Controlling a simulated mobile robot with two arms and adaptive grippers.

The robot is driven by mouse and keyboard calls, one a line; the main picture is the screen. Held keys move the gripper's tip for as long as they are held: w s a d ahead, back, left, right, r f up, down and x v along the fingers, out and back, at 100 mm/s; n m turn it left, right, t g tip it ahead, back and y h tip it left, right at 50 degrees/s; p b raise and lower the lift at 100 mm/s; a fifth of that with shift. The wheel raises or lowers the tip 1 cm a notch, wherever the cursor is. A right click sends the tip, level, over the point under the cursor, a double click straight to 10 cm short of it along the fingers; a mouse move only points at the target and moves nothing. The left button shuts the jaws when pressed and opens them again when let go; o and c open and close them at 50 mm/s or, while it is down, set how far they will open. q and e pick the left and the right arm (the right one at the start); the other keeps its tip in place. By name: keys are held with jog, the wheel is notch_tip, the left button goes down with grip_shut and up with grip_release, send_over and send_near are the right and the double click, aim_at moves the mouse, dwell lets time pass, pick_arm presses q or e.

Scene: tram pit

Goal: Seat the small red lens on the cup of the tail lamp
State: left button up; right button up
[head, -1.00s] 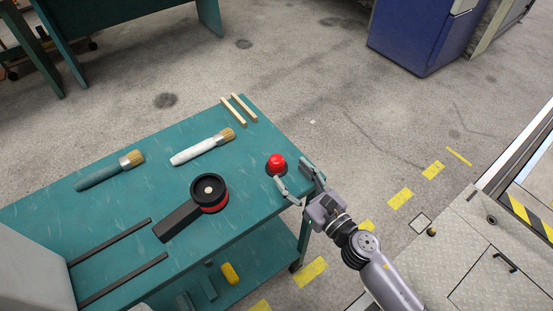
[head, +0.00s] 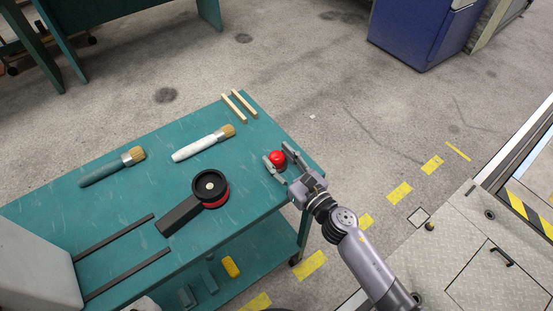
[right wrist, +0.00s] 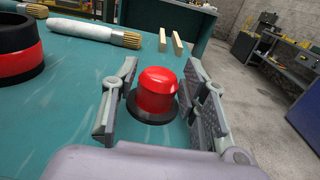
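The small red lens (head: 277,157) stands upright near the right end of the teal cart top, on a dark round base. It also shows in the right wrist view (right wrist: 157,92). My right gripper (head: 279,162) is open, its fingers on either side of the lens; in the right wrist view (right wrist: 160,100) gaps show between lens and fingers. The tail lamp (head: 194,203) lies left of it, with a black round cup, a pale centre, a red band and a black arm. The lamp's cup is partly in the right wrist view (right wrist: 18,48). My left gripper is not in view.
Two brushes, one dark-handled (head: 112,167) and one white-handled (head: 203,144), lie behind the lamp on the cart (head: 150,205). Two wooden strips (head: 239,104) lie at the back corner. Two dark rails (head: 120,255) are at the left. The cart top between lamp and lens is clear.

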jog(key=c, duration=0.8)
jog(key=shift+c, duration=0.2)
